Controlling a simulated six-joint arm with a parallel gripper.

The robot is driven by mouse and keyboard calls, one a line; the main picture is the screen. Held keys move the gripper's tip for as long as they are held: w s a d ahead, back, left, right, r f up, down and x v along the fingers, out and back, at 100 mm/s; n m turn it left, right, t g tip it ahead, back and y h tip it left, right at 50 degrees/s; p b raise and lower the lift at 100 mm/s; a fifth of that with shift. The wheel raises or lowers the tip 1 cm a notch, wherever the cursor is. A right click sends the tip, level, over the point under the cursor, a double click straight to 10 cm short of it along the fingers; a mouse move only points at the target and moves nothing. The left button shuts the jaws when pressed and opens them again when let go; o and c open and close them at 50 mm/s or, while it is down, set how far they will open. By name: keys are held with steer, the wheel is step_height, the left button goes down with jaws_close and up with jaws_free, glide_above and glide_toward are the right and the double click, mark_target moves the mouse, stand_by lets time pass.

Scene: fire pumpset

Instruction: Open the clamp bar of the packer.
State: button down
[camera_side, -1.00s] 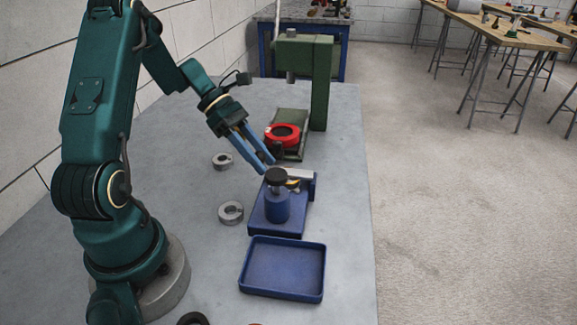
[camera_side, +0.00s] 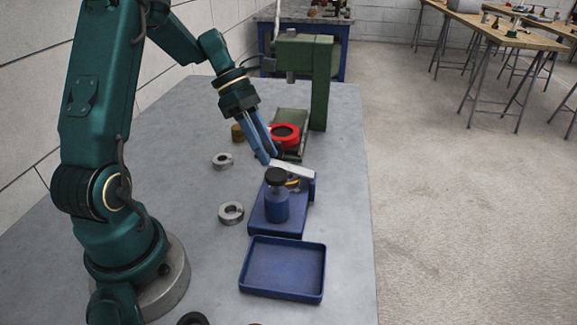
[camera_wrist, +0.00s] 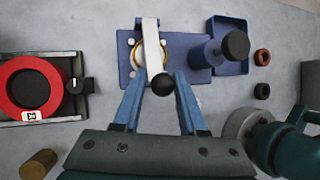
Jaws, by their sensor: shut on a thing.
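The packer has a blue base (camera_side: 270,230) with a blue post (camera_side: 277,207) topped by a black knob (camera_side: 276,175). Its pale clamp bar (camera_side: 296,171) lies across the rear of the base, over a brass ring (camera_side: 292,184). In the wrist view the clamp bar (camera_wrist: 151,45) runs over the brass ring (camera_wrist: 136,53) and ends in a black ball (camera_wrist: 163,84). My gripper (camera_side: 267,160) is at that free end. In the wrist view its blue fingers (camera_wrist: 161,80) are on either side of the ball, shut on it.
A blue tray (camera_side: 282,268) stands in front of the packer. A green press (camera_side: 320,85) with a red ring (camera_side: 283,134) stands behind.

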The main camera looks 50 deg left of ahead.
mark_target(288, 167)
steer(key=shift+d+r+g, duration=0.3)
steer(key=shift+d+r, duration=0.05)
steer(key=shift+d, duration=0.1)
steer(key=w+d+r, duration=0.3)
steer(key=shift+r, duration=0.25)
steer(key=w+d, duration=0.4)
steer(key=shift+w+d+r, duration=0.15)
steer(key=shift+w+r, duration=0.1)
steer(key=shift+r, duration=0.2)
steer(key=c, duration=0.6)
jaws_free()
steer(key=shift+v, duration=2.65)
